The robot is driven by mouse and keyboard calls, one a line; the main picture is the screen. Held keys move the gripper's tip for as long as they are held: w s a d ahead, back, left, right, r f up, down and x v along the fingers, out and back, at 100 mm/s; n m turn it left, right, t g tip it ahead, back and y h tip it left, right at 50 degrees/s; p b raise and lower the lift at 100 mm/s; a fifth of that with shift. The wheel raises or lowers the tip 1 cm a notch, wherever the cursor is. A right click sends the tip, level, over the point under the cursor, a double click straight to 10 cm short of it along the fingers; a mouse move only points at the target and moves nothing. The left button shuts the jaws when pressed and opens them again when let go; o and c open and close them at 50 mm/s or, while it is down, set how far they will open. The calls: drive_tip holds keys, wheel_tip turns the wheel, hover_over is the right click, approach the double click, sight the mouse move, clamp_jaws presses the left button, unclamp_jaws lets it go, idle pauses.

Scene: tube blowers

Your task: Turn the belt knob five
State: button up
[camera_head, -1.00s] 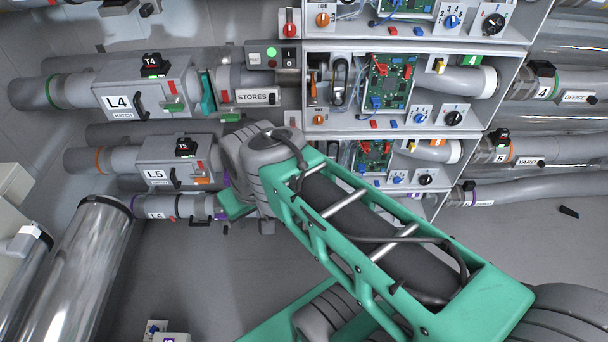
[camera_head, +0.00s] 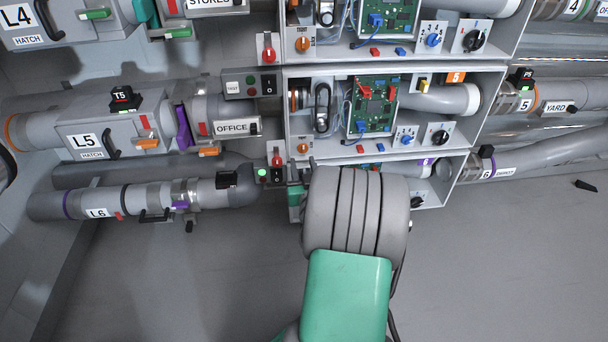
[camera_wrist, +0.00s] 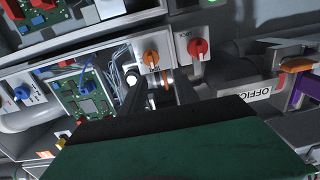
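An orange knob (camera_head: 303,148) sits on a small plate under the bay marked 5, left of that bay's green circuit board (camera_head: 374,105). In the wrist view the orange knob (camera_wrist: 150,58) is on its white plate, upper middle. My gripper (camera_wrist: 158,82) shows there as two dark fingers, apart, with the knob just beyond their tips and roughly between them. I see nothing held, and I cannot tell whether a finger touches the knob. In the head view my wrist hides most of the gripper, just below the knob.
A red knob (camera_wrist: 198,47) is close beside the orange one. A switch box with a lit green light (camera_head: 262,174) stands left of my wrist. Pipe L5 with the OFFICE plate (camera_head: 231,127) runs left. The floor (camera_head: 480,270) below is clear.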

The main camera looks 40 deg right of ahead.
sight(304, 147)
drive_tip(key=shift+h, duration=0.3)
drive_tip(key=x, duration=0.5)
drive_tip(key=d+x, duration=0.1)
drive_tip(key=x, duration=0.1)
drive_tip(key=shift+d+f+p, duration=0.2)
drive_tip(key=shift+p, duration=0.2)
drive_tip(key=shift+s, duration=0.1)
drive_tip(key=shift+c, duration=0.3)
clamp_jaws()
